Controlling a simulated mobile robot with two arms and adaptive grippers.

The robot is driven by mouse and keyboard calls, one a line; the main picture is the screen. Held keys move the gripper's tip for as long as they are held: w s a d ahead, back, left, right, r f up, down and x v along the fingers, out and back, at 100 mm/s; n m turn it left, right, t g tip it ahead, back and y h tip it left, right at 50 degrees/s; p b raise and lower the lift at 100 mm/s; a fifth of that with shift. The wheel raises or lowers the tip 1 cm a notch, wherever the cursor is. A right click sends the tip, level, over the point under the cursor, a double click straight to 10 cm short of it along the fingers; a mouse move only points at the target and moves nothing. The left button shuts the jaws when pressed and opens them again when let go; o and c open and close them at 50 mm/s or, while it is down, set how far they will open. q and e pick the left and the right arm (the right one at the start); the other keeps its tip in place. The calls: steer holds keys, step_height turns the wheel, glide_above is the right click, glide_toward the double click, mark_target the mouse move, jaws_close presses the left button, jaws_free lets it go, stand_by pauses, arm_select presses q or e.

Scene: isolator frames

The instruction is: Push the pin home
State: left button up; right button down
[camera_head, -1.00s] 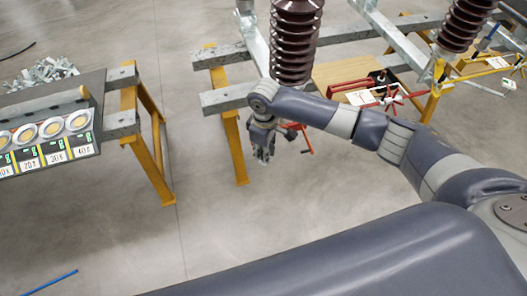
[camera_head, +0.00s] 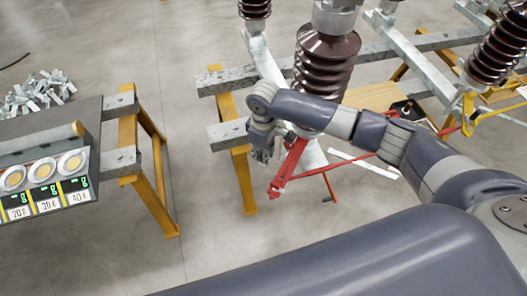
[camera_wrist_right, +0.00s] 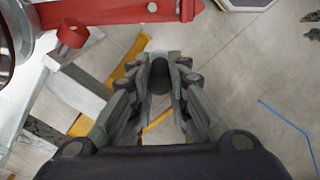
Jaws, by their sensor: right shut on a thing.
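My right gripper (camera_head: 262,152) is at the near end of the isolator frame, just left of a red lever (camera_head: 290,166). It also shows in the right wrist view (camera_wrist_right: 172,75), with its fingers closed around a dark, round-ended grey piece. This looks like the pin (camera_wrist_right: 184,61), seen nearly end on. The red lever (camera_wrist_right: 120,12) crosses the top of the wrist view and ends just above the fingertips, with a small bolt on it. A short red tube (camera_wrist_right: 72,33) stands beside it. I cannot tell whether the pin touches the lever. My left gripper is not in view.
Brown ribbed insulators (camera_head: 326,68) stand on the grey steel frame (camera_head: 228,134) with yellow legs. A bench with dials (camera_head: 100,120) is at the left, with metal pieces (camera_head: 40,92) behind it. The floor between bench and frame is clear.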

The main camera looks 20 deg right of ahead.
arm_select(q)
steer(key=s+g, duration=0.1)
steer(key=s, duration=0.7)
arm_select(e)
steer(key=shift+s+d+r+n, duration=0.2)
steer(key=shift+s, duration=0.2)
steer(key=shift+s+d+r+n, duration=0.15)
steer(key=shift+s+r+n, duration=0.05)
steer(key=shift+s, duration=0.15)
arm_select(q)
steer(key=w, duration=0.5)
arm_select(e)
steer(key=s+d+r+n, duration=0.2)
steer(key=d+n, duration=0.2)
steer(key=n, duration=0.3)
arm_select(q)
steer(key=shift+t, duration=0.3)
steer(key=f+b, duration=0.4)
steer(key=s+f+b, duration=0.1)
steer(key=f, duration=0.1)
steer(key=shift+b, duration=0.4)
arm_select(e)
steer(key=shift+n, duration=0.5)
steer(key=f, duration=0.6)
steer(key=shift+s+d, duration=0.1)
steer(key=shift+d, duration=0.1)
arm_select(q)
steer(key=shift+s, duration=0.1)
